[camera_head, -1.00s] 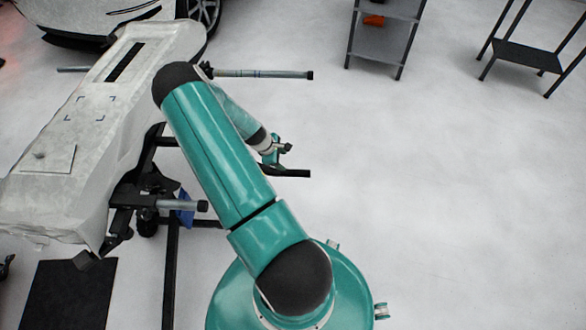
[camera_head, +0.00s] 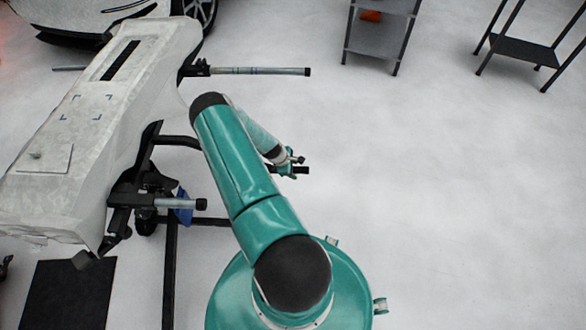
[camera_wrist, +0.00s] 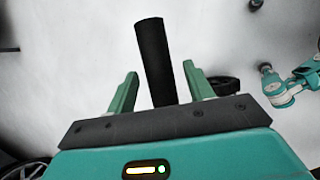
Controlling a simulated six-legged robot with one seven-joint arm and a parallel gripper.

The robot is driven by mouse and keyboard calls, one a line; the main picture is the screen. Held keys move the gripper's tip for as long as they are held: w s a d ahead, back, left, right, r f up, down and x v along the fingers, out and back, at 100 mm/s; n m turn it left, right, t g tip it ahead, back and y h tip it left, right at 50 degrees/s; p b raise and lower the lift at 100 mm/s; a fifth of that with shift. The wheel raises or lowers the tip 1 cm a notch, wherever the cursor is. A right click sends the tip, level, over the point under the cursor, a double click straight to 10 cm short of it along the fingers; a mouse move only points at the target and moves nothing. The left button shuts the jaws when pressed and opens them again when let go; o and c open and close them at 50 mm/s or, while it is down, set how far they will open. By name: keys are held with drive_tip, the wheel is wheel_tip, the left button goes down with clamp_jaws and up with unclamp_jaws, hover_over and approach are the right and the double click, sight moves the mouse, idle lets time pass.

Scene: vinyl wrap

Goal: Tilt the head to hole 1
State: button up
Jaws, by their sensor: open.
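A white bumper-like panel (camera_head: 120,130) lies on a dark metal stand (camera_head: 170,262) at the left of the head view. The stand's bars stick out to the right, an upper grey one (camera_head: 260,71) and a lower grey one (camera_head: 178,203). My gripper (camera_head: 292,165) is beside the end of a dark bar (camera_head: 303,170) at mid-height. In the wrist view my gripper (camera_wrist: 160,70) is open, with the dark bar (camera_wrist: 154,58) showing between its fingers. I cannot tell whether they touch. Holes on the stand cannot be made out, and my arm hides part of it.
A car (camera_head: 80,18) stands behind the panel. A black mat (camera_head: 70,290) lies at the lower left. The floor on the right is clear.

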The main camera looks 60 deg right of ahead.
clamp_jaws()
wheel_tip(320, 180, up, 21)
drive_tip(key=g+h, duration=0.2)
drive_tip(key=g, duration=0.1)
drive_tip(key=shift+s+d+g, duration=0.2)
drive_tip(key=shift+d+g, duration=0.05)
drive_tip(key=shift+g, duration=0.05)
unclamp_jaws()
drive_tip(key=shift+a, duration=0.15)
drive_tip(key=shift+s+f, duration=0.1)
drive_tip(key=v, duration=1.3)
drive_tip(key=shift+w+r, duration=0.25)
drive_tip(key=shift+r, duration=0.05)
